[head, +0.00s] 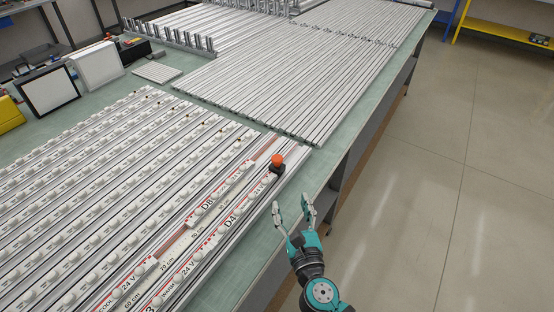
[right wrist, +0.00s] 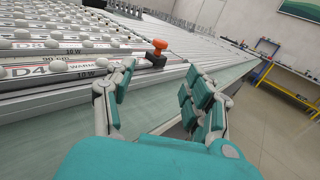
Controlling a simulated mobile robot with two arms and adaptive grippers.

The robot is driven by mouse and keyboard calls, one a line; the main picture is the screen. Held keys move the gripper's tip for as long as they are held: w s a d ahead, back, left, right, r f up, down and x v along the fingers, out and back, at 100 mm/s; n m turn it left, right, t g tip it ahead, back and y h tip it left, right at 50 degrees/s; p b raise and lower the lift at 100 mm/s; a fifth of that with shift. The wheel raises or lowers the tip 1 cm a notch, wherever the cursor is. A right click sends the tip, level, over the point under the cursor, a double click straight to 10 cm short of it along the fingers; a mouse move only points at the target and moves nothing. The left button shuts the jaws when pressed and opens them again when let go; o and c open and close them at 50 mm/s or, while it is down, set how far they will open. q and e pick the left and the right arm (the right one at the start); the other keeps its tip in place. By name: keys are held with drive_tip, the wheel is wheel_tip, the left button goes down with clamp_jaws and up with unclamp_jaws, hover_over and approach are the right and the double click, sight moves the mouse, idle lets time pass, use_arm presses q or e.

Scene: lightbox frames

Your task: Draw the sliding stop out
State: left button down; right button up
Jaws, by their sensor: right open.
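The sliding stop is a small black block with an orange knob (head: 277,160). It sits on the rail near the right end of the marked strips in the head view. In the right wrist view the stop (right wrist: 157,50) shows ahead, beyond and between the fingertips. My right gripper (head: 292,205) is open and empty, over the table's edge, nearer the camera than the stop and apart from it. It also fills the front of the right wrist view (right wrist: 158,78). My left gripper is not in view.
Rows of white-knobbed strips (head: 110,170) cover the near table. Bare aluminium profiles (head: 290,75) lie behind. A green strip of tabletop (head: 325,160) is free along the right edge, with open floor (head: 440,190) beyond. White framed panels (head: 97,66) stand at the back left.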

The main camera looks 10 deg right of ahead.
sight(278, 163)
drive_tip(key=w+p, duration=0.1)
drive_tip(key=w, duration=1.6)
clamp_jaws()
